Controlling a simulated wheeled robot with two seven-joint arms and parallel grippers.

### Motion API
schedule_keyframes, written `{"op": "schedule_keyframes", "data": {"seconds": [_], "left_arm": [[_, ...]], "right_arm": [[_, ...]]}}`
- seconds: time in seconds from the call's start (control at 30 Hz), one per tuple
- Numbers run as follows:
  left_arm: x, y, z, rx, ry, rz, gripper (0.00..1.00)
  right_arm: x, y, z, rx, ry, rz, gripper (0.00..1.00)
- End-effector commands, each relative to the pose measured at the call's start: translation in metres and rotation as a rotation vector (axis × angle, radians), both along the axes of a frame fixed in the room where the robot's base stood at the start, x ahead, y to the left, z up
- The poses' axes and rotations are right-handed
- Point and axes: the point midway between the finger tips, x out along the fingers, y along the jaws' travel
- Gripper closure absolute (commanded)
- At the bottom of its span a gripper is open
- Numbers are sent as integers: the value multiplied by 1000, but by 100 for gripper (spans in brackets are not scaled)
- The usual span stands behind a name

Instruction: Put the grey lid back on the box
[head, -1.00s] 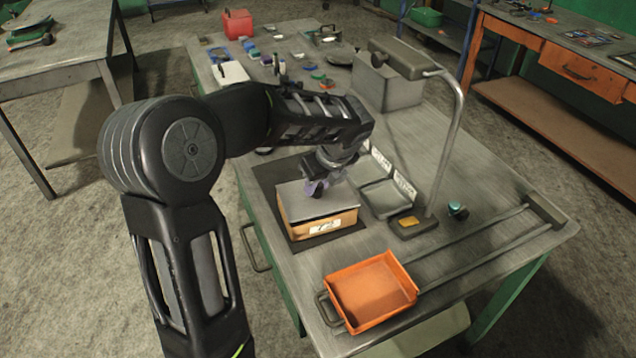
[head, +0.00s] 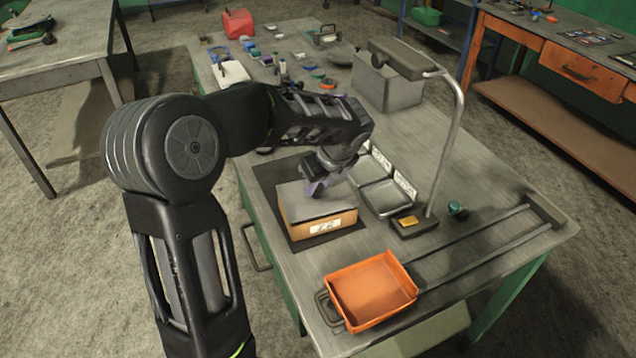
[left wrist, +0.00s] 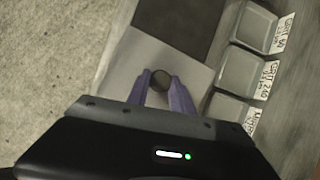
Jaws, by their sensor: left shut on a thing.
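The box (head: 322,228), orange-brown with a white label on its front, stands on a dark mat (head: 272,197) on the workbench. The grey lid (head: 301,206) lies over the top of the box; whether it is fully seated I cannot tell. My left gripper (head: 314,190) points down at the lid. In the left wrist view its purple fingers (left wrist: 160,88) are shut on the lid's round dark knob (left wrist: 159,78), and the pale lid (left wrist: 127,72) spreads out around it. My right gripper is not in view.
Grey trays (head: 384,197) with labels stand right of the box. A lamp (head: 408,58) on a curved stand rises beside them, its base (head: 412,226) near the trays. An orange bin (head: 371,292) sits in front. A grey block (head: 388,85) and small items are farther back.

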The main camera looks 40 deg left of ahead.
Motion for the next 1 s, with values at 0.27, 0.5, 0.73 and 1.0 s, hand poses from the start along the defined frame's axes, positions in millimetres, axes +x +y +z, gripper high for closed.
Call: {"op": "schedule_keyframes", "data": {"seconds": [0.27,0.5,0.73,1.0], "left_arm": [[0,0,-5,0,0,0,100],[0,0,-5,0,0,0,100],[0,0,-5,0,-1,0,100],[0,0,-7,0,0,-1,100]], "right_arm": [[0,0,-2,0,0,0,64],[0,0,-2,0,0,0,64],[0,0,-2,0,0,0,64],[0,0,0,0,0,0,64]]}}
